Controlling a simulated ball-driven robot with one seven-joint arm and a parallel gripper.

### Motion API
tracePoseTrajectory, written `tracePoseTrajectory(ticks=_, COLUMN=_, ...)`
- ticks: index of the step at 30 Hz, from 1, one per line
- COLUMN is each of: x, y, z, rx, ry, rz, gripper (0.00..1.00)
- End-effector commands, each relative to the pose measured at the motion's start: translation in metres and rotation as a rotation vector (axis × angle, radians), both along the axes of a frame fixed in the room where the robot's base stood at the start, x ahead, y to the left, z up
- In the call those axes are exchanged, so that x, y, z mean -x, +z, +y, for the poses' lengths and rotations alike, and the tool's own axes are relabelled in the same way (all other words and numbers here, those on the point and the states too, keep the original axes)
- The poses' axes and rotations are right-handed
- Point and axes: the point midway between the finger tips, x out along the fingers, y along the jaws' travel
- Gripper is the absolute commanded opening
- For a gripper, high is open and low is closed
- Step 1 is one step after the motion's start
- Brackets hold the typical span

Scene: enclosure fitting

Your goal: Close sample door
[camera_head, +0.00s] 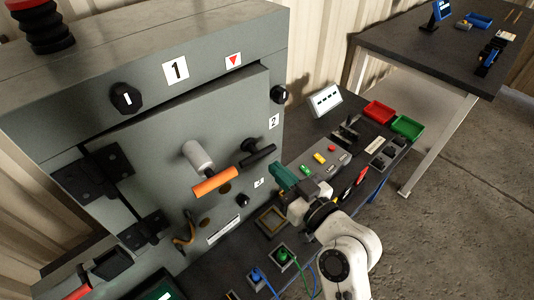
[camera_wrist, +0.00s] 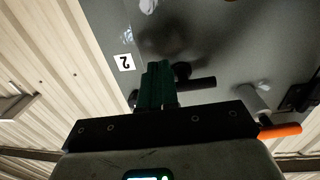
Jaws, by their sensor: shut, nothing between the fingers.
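The sample door (camera_head: 150,150) is the large grey panel on the grey cabinet, hinged at its left. A dark gap shows along its top edge, so it looks slightly ajar. It carries a lever with an orange grip (camera_head: 215,181) and a black handle (camera_head: 258,156). My gripper (camera_head: 280,172) has green fingers, shut and empty, just below and right of the black handle. In the wrist view, the fingers (camera_wrist: 155,85) point at the grey door face (camera_wrist: 230,35), beside the black handle (camera_wrist: 195,84). Whether they touch the door cannot be told.
Black knobs (camera_head: 126,98) sit on the cabinet frame. A dark bench (camera_head: 325,130) to the right holds a white box (camera_head: 318,101), red (camera_head: 379,112) and green (camera_head: 407,127) trays and small parts. Plugs with cables lie below the door. Open floor lies at right.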

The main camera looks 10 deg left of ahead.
Motion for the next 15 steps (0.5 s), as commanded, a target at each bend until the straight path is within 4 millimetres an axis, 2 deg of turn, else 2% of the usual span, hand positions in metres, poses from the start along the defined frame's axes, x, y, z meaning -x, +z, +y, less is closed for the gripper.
tracePoseTrajectory(ticks=6, x=-0.024, y=0.002, z=0.025, rx=0.001, ry=0.001, rz=0.000, gripper=0.00)
tracePoseTrajectory(ticks=15, x=-0.034, y=0.000, z=0.036, rx=0.001, ry=0.000, rz=-0.001, gripper=0.00)
